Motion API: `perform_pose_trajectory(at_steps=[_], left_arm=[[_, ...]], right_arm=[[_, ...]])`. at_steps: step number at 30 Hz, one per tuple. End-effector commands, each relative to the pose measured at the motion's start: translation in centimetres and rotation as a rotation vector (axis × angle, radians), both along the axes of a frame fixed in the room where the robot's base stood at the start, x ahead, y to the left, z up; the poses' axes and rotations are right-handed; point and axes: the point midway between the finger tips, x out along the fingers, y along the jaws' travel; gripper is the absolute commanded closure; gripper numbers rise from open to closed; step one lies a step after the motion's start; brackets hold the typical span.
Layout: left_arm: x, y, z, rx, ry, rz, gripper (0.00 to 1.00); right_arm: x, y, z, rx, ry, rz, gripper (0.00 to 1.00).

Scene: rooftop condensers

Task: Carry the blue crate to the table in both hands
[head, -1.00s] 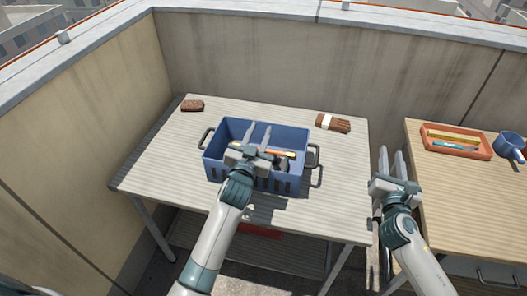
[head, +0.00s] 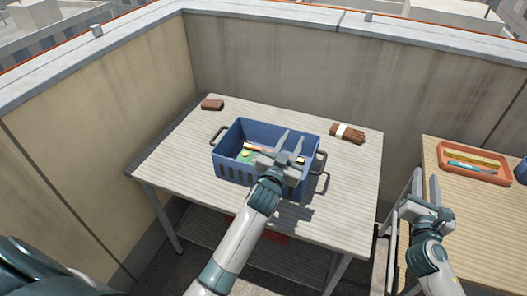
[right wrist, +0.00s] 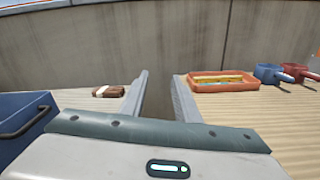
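The blue crate (head: 233,172) stands on the grey slatted table (head: 345,215) in the head view, with a dark handle at each end. Several small items lie inside it. My left gripper (head: 290,145) is over the crate's right part, fingers apart, and hides some of the contents; I see nothing between its fingers. My right gripper (head: 426,192) is open and empty, to the right of the table's right edge and apart from the crate. In the right wrist view, the crate's wall (right wrist: 22,130) and one handle show at the left edge.
A brown block (head: 212,105) and a bundled brown brush-like item (head: 347,133) lie at the table's back. A wall runs behind.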

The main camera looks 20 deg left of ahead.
Motion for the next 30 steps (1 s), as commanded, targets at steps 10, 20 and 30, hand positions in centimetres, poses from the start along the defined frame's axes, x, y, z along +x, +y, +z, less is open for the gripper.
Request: perform_pose_trajectory(at_steps=[10,20,30], left_arm=[[0.0,0.0,0.0,0.0,0.0,0.0,0.71],[0.0,0.0,0.0,0.0,0.0,0.0,0.71],[0.0,0.0,0.0,0.0,0.0,0.0,0.71]], right_arm=[[-1.6,0.0,-0.1,0.0,0.001,0.0,0.71],[-7.0,-0.1,-0.1,0.001,0.002,0.001,0.71],[-11.5,-0.3,-0.1,0.0,0.001,0.0,0.71]])
